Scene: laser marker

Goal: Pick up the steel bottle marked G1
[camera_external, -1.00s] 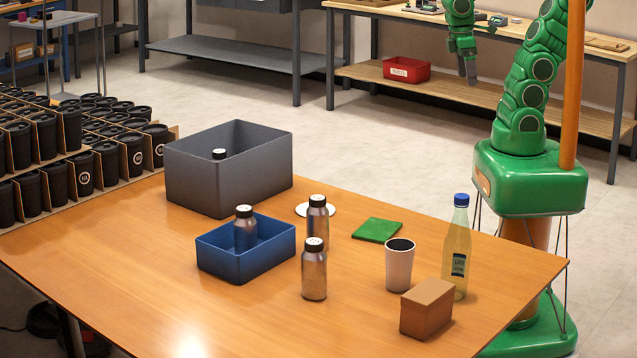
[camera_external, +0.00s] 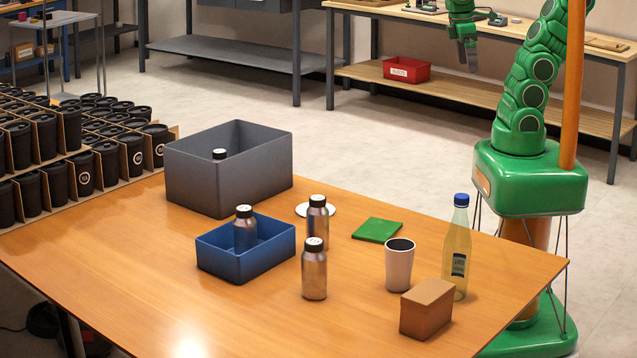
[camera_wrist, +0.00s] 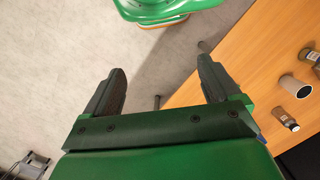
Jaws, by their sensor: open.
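Several steel bottles with black caps show; the marks on the caps are too small to read, so I cannot tell which is G1. One bottle (camera_external: 314,275) stands on the table front, another (camera_external: 318,225) just behind it. A third (camera_external: 245,235) stands in the blue bin (camera_external: 240,265), and another cap (camera_external: 219,154) shows inside the grey bin (camera_external: 190,185). My gripper (camera_external: 467,58) is far from them, above the floor by the back bench. In the wrist view my gripper (camera_wrist: 160,72) is open and empty, over floor; a bottle (camera_wrist: 284,117) shows at right.
A white cup (camera_external: 399,268), a brown box (camera_external: 426,312) and a yellowish bottle (camera_external: 458,245) stand at the table's right. The table's (camera_external: 130,270) left front is clear.

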